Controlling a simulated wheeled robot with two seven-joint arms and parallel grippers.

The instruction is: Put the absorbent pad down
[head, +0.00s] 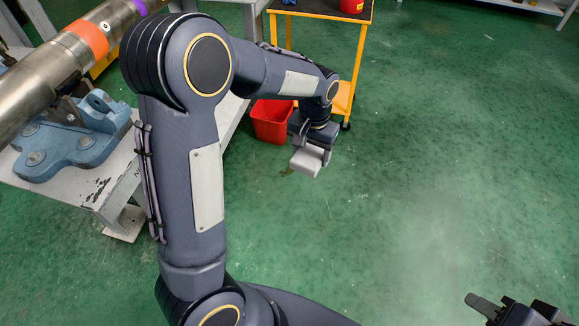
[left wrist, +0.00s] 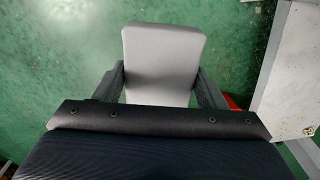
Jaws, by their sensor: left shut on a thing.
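The absorbent pad (head: 306,162) is a light grey block with rounded corners. My left gripper (head: 313,148) is shut on it and holds it above the green floor. In the left wrist view the pad (left wrist: 162,55) sits between the two fingers of the left gripper (left wrist: 161,88) and sticks out beyond them. A small brownish patch (head: 287,170) shows on the floor just left of the pad in the head view. My right gripper (head: 492,306) shows only in part at the lower right corner, apart from everything.
A red bin (head: 271,122) stands on the floor beside the left gripper. A yellow cart (head: 357,62) is behind it. A grey bench (head: 95,190) with a blue vise (head: 65,150) and a steel pipe (head: 40,88) is at the left. The floor at the right is open.

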